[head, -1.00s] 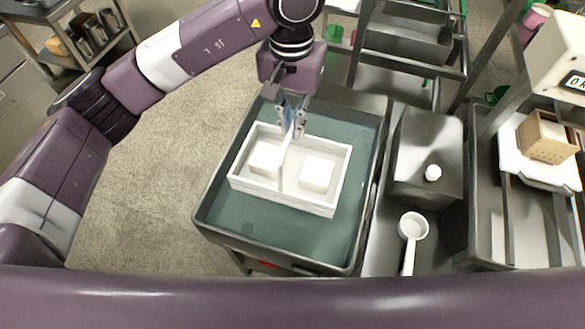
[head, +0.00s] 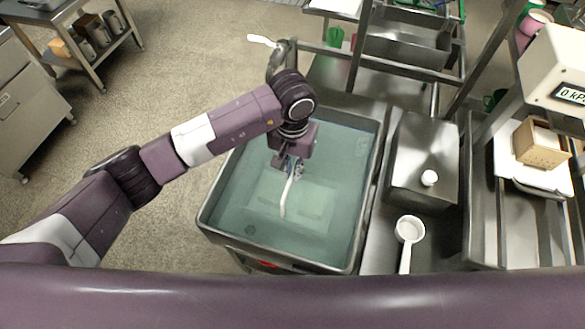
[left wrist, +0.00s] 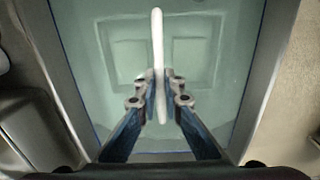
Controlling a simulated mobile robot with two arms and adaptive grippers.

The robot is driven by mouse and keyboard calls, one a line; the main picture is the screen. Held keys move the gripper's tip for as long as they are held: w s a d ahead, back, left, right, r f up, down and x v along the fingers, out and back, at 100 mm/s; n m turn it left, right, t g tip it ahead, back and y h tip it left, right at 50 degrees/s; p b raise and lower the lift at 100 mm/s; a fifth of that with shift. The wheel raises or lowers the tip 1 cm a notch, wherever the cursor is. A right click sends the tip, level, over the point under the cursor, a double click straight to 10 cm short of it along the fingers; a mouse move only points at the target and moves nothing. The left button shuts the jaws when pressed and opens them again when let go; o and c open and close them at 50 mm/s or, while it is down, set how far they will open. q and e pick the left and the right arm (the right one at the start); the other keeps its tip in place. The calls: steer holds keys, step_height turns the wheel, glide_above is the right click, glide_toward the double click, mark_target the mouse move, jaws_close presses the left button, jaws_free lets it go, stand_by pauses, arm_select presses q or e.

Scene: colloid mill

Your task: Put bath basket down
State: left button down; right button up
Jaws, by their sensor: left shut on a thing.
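The white bath basket (head: 262,207) lies under the greenish water of the steel bath (head: 212,226), and its outline and two blocks show only faintly. Its white handle (head: 285,199) rises above the water. My left gripper (head: 292,172) is over the bath, shut on the handle. In the left wrist view the fingers (left wrist: 160,88) close on the handle (left wrist: 158,40) from both sides, with the basket (left wrist: 190,60) blurred below. I cannot tell whether the basket touches the bath floor. My right gripper is not in view.
A steel box with a white knob (head: 429,178) and a white ladle (head: 408,232) are to the right of the bath. A wooden mould (head: 540,145) sits farther right. A tap with a white lever (head: 262,41) stands behind the bath.

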arm_select(q)
steer(key=shift+f, duration=0.15)
steer(key=c, duration=2.1)
jaws_free()
steer(key=shift+r+b, duration=1.4)
steer(key=shift+r, duration=4.65)
